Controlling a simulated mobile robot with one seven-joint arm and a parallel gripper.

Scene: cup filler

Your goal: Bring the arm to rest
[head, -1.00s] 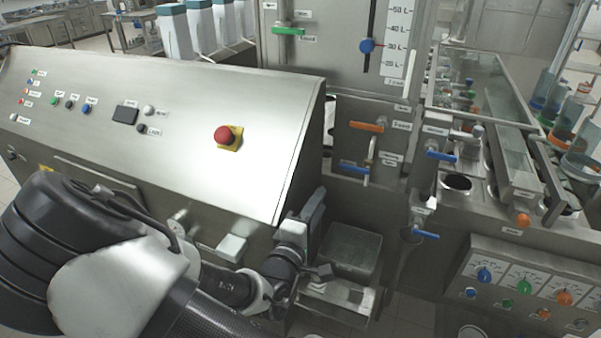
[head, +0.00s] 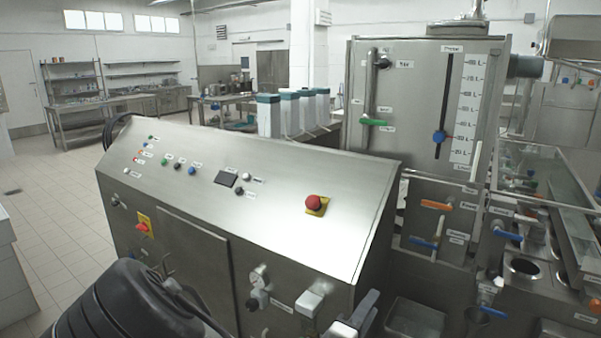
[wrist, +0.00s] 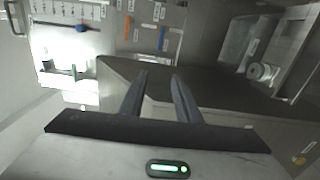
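My gripper (wrist: 160,80) shows in the wrist view with its two dark fingers apart and nothing between them. It is tilted relative to the machine, which appears beyond the fingertips. In the head view only the black upper part of my arm (head: 130,303) shows at the lower left. A small part of the wrist end (head: 362,312) shows at the bottom edge, in front of the machine. The rest of my arm is below the frame.
A steel control cabinet (head: 250,190) with a red emergency button (head: 313,202) stands close in front. A tank (head: 425,110) with a level scale and coloured valve handles is to its right. A steel bin (head: 416,318) sits low beside the cabinet. Open tiled floor (head: 60,210) lies at the left.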

